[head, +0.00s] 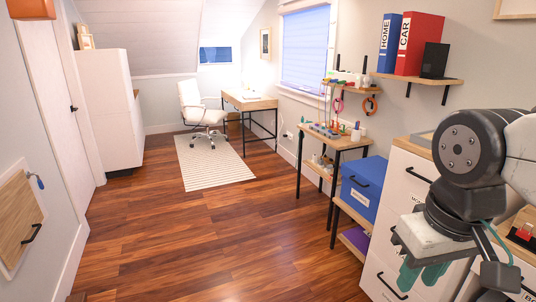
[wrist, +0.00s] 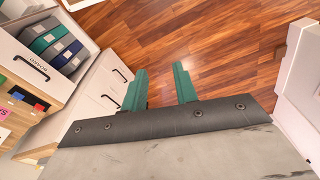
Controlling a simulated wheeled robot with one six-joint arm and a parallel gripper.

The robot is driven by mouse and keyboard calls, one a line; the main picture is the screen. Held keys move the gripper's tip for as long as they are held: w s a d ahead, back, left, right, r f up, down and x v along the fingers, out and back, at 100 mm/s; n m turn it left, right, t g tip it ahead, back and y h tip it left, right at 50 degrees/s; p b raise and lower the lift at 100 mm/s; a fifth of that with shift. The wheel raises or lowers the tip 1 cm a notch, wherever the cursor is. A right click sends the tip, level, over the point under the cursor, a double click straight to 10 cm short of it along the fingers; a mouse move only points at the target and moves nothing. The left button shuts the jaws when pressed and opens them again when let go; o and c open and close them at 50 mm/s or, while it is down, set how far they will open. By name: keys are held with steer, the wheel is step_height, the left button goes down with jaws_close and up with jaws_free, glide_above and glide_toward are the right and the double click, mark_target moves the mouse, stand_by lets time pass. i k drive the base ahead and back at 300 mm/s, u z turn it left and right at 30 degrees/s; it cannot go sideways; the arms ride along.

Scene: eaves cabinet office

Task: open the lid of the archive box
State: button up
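The archive box, taken to be the blue box (head: 362,188) with a dark handle and a white label, sits on a low wooden shelf against the right wall in the head view. Its lid (head: 366,170) looks closed. My gripper (head: 424,274) hangs down in front of the white cabinet, to the right of the box and apart from it. In the wrist view its two green fingers (wrist: 159,86) stand apart with only floor between them. I cannot make out the blue box in the wrist view.
A white drawer cabinet (head: 396,222) stands beside the box. An open drawer with several binders (wrist: 55,45) shows in the wrist view. A small wooden table (head: 340,139) with small items stands behind the box. The wooden floor (head: 225,235) to the left is clear.

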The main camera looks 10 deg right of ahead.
mark_target(370, 173)
steer(key=z, duration=0.5)
steer(key=i, duration=1.35)
steer(key=z, duration=0.5)
